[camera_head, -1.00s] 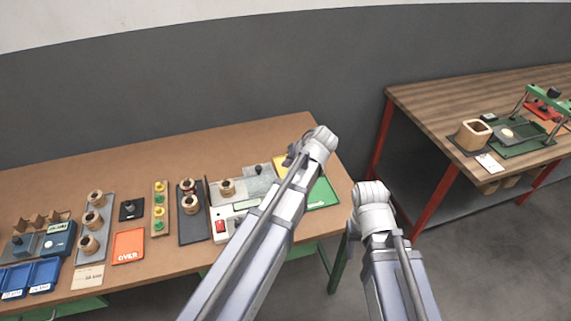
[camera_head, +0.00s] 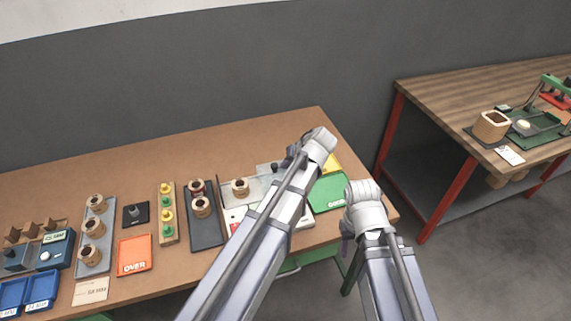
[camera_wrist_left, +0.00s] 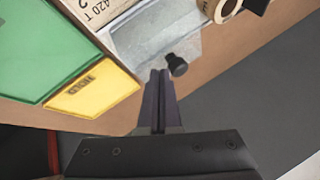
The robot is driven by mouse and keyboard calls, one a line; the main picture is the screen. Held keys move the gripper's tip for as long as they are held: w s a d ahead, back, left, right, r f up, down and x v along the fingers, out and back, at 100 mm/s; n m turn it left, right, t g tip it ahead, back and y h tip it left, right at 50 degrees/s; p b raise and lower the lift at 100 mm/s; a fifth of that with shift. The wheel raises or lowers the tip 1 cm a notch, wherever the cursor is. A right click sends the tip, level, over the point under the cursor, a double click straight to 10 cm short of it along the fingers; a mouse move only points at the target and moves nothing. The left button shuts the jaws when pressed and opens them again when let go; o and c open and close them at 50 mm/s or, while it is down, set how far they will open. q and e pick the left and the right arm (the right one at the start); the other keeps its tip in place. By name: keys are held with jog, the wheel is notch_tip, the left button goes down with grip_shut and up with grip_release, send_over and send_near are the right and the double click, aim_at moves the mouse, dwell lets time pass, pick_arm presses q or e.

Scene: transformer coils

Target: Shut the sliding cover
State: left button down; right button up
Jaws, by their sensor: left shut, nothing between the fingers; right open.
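The sliding cover (camera_wrist_left: 155,40) is a clear grey plate with a black knob (camera_wrist_left: 178,65), on the unit at the table's right part. In the head view the cover (camera_head: 268,170) is partly hidden behind my left arm. My left gripper (camera_wrist_left: 158,82) is shut and empty; its fingertips are at the cover's edge, just left of the knob in the wrist view. I cannot tell whether they touch it. My right gripper (camera_head: 346,232) is open near the table's right edge, mostly hidden by its own wrist.
A yellow HOLD pad (camera_wrist_left: 95,92) and a green pad (camera_wrist_left: 40,45) lie beside the unit. A wooden coil (camera_head: 240,187) stands left of the cover. Several coils, trays and an orange OVER pad (camera_head: 135,254) fill the left. A second table (camera_head: 440,85) stands at the right.

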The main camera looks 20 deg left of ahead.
pick_arm(q)
jog(key=s+a, duration=0.7)
jog(key=a, duration=0.4)
jog(key=shift+s+a, duration=0.25)
jog(key=shift+s, duration=0.1)
